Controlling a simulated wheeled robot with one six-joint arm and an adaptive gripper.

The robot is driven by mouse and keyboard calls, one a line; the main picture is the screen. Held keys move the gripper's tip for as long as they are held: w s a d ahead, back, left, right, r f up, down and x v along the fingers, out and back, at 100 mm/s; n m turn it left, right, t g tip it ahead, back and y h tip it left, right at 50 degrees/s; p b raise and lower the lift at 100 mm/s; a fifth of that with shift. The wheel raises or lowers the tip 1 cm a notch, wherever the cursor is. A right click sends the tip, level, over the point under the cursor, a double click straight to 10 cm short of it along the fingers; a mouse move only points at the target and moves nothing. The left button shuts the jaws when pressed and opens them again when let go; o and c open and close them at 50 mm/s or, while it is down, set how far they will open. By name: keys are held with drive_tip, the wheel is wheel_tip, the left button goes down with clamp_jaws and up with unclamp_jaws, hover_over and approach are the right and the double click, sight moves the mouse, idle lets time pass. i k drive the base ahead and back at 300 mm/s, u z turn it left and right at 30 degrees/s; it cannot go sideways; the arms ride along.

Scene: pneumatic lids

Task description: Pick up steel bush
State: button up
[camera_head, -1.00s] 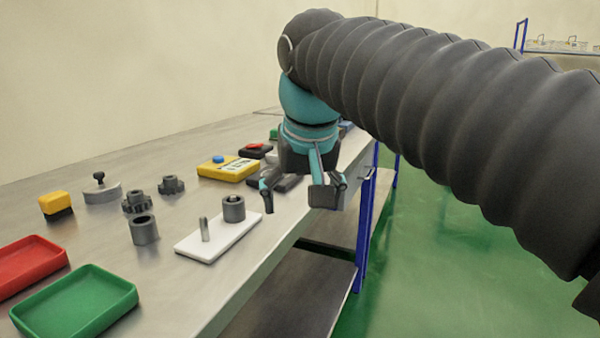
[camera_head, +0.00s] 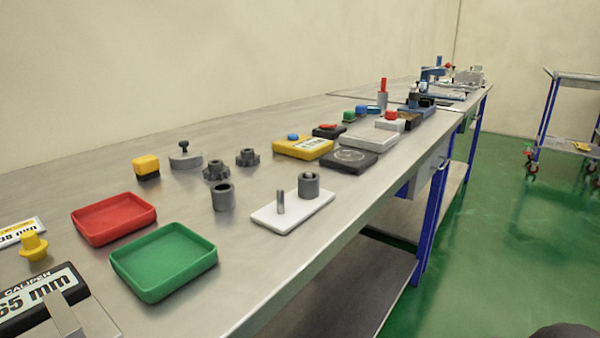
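Two grey hollow cylinders look like steel bushes. One bush (camera_head: 223,199) stands upright on the bare steel table (camera_head: 215,255), its open bore facing up. The other cylinder (camera_head: 309,188) stands on the right end of a white plate (camera_head: 268,221), close to an upright metal pin (camera_head: 281,203). I cannot tell from the picture which of them is the named bush. My gripper is not in view.
A green tray (camera_head: 164,285) and a red tray (camera_head: 114,239) lie front left. Two dark gears (camera_head: 216,169), a lidded grey disc and a yellow-black block (camera_head: 147,168) are behind the bushes. Yellow and grey boxes stand further back. The table's front edge is close to the white plate.

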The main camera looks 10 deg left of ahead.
sight(223, 196)
drive_tip(key=u, duration=0.65)
drive_tip(key=k, duration=0.95)
drive_tip(key=u, duration=1.4)
